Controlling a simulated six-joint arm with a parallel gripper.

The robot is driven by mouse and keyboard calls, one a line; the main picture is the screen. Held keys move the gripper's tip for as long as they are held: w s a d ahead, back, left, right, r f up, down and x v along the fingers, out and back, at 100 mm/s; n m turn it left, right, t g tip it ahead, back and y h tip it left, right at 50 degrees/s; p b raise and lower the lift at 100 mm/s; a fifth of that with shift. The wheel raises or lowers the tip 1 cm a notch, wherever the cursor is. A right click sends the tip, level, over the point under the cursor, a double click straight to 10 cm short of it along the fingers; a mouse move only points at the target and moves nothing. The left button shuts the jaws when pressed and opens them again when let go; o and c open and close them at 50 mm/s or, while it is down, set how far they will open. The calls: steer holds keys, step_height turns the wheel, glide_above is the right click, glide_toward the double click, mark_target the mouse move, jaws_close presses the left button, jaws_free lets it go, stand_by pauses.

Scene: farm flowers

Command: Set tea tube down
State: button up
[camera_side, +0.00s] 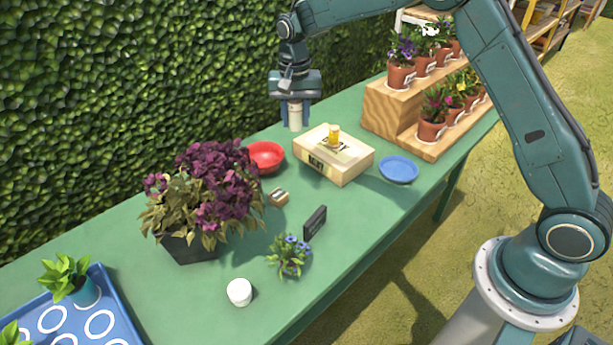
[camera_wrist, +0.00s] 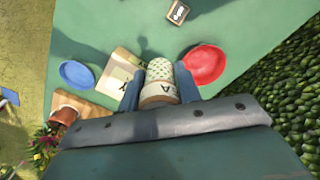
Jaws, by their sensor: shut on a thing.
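The tea tube (camera_side: 295,114) is a pale cylinder, upright in the side view. In the wrist view the tea tube (camera_wrist: 159,71) shows a cream band with a dark letter and a dotted green pattern. My gripper (camera_side: 295,116) is shut around it, with one blue-grey finger on each side. In the wrist view my gripper (camera_wrist: 160,90) covers the tube's near end. The tube is at the far side of the green table (camera_side: 225,310), behind the box. I cannot tell whether its bottom touches the table.
A red bowl (camera_side: 266,156) lies to the left, a blue plate (camera_side: 398,170) to the right. A wooden step stand (camera_side: 380,113) holds several potted flowers.

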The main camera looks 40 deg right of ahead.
steer(key=w+a+n, duration=0.3)
steer(key=w+a, duration=0.1)
steer(key=a, duration=0.3)
steer(key=w+a+n, duration=0.3)
steer(key=w+a, duration=0.1)
steer(key=a, duration=0.3)
steer(key=shift+w+a+f, duration=0.25)
steer(key=shift+f, duration=0.15)
step_height(320, 180, down, 16)
steer(key=shift+r, duration=0.15)
steer(key=shift+f, duration=2.15)
steer(key=shift+f, duration=0.1)
